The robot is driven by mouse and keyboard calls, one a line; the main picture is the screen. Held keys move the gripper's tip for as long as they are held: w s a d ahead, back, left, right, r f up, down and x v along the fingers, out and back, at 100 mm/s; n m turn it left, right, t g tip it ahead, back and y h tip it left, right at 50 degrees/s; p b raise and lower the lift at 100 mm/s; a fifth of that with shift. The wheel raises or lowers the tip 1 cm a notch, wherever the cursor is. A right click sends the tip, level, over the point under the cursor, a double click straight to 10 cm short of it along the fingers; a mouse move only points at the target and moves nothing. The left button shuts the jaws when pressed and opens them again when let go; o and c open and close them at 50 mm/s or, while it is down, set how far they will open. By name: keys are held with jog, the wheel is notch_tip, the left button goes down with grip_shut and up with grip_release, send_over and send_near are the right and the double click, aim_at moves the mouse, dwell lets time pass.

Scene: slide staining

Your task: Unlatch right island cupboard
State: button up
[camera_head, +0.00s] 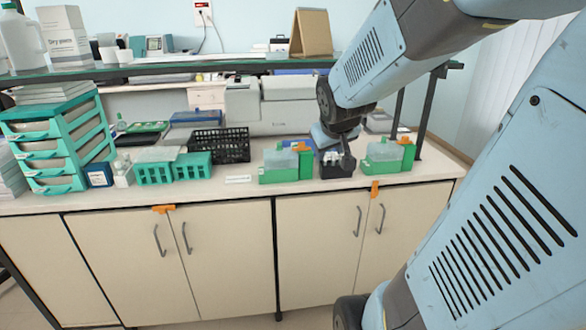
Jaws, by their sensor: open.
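The right island cupboard (318,245) has two cream doors with curved grey handles (357,222). A small orange latch (375,187) sits at its top edge, where the two doors meet. My gripper (346,160) is above the countertop, by a small black box, up and to the left of this latch and apart from it. It is small and dark in the view and partly hidden by my wrist; it is open, and I see nothing held in it.
Green-and-clear boxes (283,164) stand on the counter (225,195) either side of the black box (330,170). A black basket (220,145) and teal racks (190,166) stand further left. The left cupboard has a similar orange latch (164,209). A shelf (230,65) crosses above.

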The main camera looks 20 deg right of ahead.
jog(key=w+d+f+n+t, duration=0.1)
jog(key=w+d+f, duration=0.65)
jog(key=d, duration=0.35)
jog(key=m+t+h, duration=0.1)
jog(key=m+t, duration=0.2)
jog(key=t, duration=0.6)
send_near(378, 191)
jog(key=x, duration=0.9)
jog(key=shift+w, duration=0.15)
